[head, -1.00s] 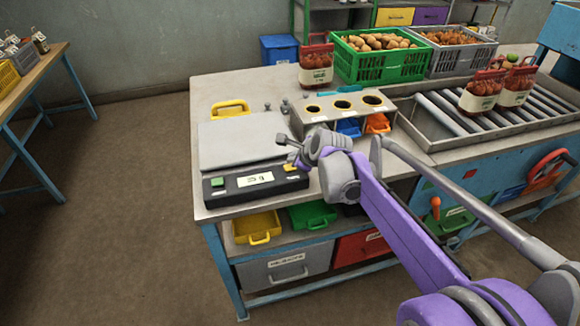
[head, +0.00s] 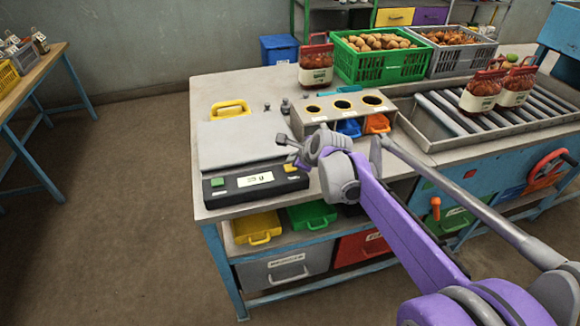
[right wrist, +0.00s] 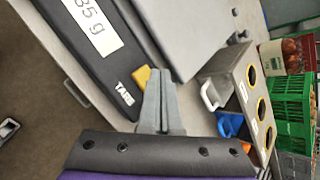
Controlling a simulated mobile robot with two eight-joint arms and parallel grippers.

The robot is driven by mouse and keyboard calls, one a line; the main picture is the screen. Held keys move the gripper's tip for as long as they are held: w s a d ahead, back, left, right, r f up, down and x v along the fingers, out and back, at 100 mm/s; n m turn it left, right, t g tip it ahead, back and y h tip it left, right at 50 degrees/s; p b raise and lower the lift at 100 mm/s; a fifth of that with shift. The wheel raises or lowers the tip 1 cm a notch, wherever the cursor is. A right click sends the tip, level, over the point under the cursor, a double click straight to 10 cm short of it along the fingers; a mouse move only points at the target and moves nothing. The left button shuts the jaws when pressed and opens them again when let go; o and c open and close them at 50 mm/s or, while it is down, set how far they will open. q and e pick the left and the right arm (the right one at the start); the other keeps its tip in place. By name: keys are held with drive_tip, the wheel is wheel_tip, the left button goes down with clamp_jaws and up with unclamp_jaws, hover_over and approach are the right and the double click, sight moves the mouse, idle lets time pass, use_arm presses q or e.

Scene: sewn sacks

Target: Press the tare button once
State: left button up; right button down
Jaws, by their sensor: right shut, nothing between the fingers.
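The bench scale has a grey weighing plate (head: 240,140) and a black front panel (head: 226,192) with a lit display (head: 255,179). A green button (head: 217,183) is at the panel's left. The yellow button (head: 290,168) is at its right; in the right wrist view it (right wrist: 142,77) lies beside the "TARE" label (right wrist: 124,93), partly covered by my fingers. My right gripper (head: 287,150) is shut and empty, its tips close to the yellow button. The right wrist view shows the closed fingertips (right wrist: 154,74) over or beside it; I cannot tell whether they touch. My left gripper is out of view.
Right of the scale stands a grey box with round holes (head: 343,106), with blue and orange bins below them. Filled sacks (head: 316,64), a green crate (head: 374,62) and a roller conveyor (head: 470,120) are farther back.

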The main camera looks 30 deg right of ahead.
sight(293, 169)
drive_tip(key=shift+f, duration=0.15)
drive_tip(key=shift+f, duration=0.3)
idle(0.3)
drive_tip(key=shift+f+b, duration=0.45)
drive_tip(key=shift+b, duration=0.1)
idle(0.4)
drive_tip(key=shift+r, duration=0.15)
idle(0.3)
drive_tip(key=shift+r+p, duration=0.65)
drive_tip(key=shift+r, duration=0.1)
drive_tip(key=shift+r+p, duration=1.65)
drive_tip(key=shift+r, duration=0.9)
drive_tip(key=shift+f, duration=0.1)
